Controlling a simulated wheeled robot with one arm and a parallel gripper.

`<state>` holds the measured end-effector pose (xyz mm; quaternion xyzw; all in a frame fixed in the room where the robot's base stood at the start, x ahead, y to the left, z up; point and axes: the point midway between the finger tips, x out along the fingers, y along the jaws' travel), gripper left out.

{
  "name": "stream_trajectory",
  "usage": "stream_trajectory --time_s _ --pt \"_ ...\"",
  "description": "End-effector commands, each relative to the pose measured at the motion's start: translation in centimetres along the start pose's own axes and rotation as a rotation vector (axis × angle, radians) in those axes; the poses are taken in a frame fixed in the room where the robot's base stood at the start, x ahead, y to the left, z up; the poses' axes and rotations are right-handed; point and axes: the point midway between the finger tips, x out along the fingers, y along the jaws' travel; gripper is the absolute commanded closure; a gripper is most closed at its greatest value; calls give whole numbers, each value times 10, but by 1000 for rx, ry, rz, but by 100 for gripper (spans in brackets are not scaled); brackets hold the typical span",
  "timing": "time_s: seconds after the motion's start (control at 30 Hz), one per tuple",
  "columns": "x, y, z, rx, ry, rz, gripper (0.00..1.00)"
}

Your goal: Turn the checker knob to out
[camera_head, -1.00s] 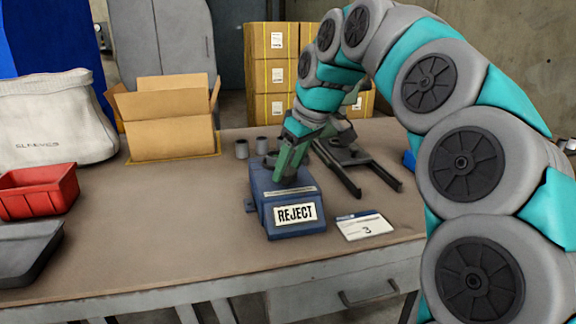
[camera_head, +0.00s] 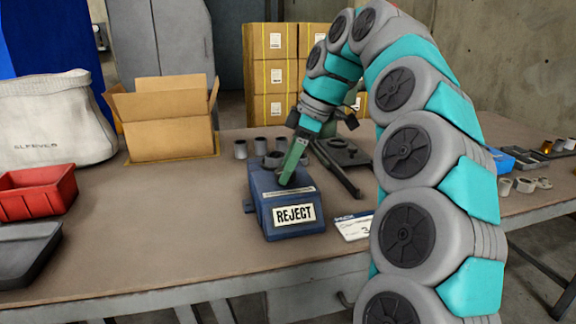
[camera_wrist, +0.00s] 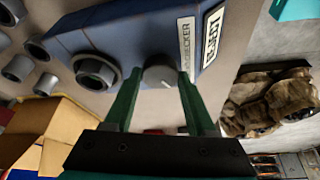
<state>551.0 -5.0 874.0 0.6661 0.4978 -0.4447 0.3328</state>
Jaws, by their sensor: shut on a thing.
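The checker is a blue box (camera_head: 262,208) on the table, with a white REJECT plate (camera_head: 295,214) on its front. In the wrist view its blue top (camera_wrist: 125,40) carries a CHECKER label (camera_wrist: 186,45). A round grey knob (camera_wrist: 160,74) sits beside that label. My gripper (camera_head: 287,182) reaches down onto the checker's top. In the wrist view my gripper (camera_wrist: 158,82) has its green fingers on either side of the knob, shut on it. The head view hides the knob behind the fingers. I cannot read its pointer setting.
A grey ring-shaped socket (camera_wrist: 95,73) stands on the checker next to the knob. Several grey cups (camera_head: 240,149) stand behind it. A white card (camera_head: 353,228) lies to its right. A red bin (camera_head: 38,193) and an open cardboard box (camera_head: 170,137) are at the left.

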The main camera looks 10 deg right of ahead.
Motion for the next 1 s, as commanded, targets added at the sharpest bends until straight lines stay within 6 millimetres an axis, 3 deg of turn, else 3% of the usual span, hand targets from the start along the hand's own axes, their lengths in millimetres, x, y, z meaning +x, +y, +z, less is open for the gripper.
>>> stream_trajectory --time_s 0.47,0.5,0.77,1.0 --pt "1 0 0 -13 -1 -8 99" --pt "1 0 0 -13 -1 -8 42" --pt "1 0 0 -12 -1 -7 14" --pt "0 0 0 -12 0 -6 14"
